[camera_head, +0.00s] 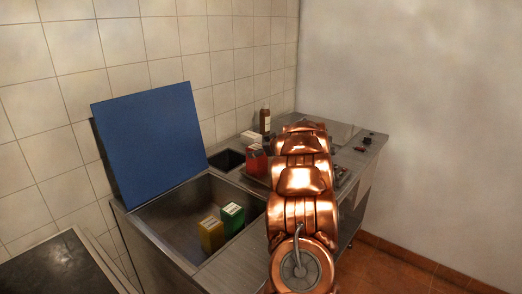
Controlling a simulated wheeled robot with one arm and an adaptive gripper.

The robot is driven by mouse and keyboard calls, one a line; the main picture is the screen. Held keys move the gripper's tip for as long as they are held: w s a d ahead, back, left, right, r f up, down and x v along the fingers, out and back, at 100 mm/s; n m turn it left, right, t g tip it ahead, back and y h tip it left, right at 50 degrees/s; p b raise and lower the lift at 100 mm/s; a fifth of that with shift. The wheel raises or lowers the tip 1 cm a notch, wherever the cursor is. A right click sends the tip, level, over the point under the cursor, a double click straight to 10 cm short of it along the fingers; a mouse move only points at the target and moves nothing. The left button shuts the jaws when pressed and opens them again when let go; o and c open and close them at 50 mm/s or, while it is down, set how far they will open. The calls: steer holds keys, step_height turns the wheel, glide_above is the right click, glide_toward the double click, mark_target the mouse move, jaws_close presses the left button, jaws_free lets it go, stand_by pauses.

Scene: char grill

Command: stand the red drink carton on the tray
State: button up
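The red drink carton (257,164) has a pale top and looks upright. It is at the middle of the worktop, just left of my copper arm. A dark, low tray-like edge (252,182) shows beneath and in front of it; my arm covers most of that area. I cannot tell whether the carton rests on it or is held above it. My arm reaches away over the worktop, and my gripper is hidden behind its links, so its fingers do not show.
An open steel basin (176,215) with a raised blue lid (149,138) holds a yellow carton (211,234) and a green carton (232,218). A brown bottle (265,120) and a pale box (250,137) stand behind. A small dark well (227,160) lies left of the red carton.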

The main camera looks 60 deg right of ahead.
steer(key=shift+r, duration=0.1)
steer(key=b+v, duration=0.1)
steer(key=v, duration=1.1)
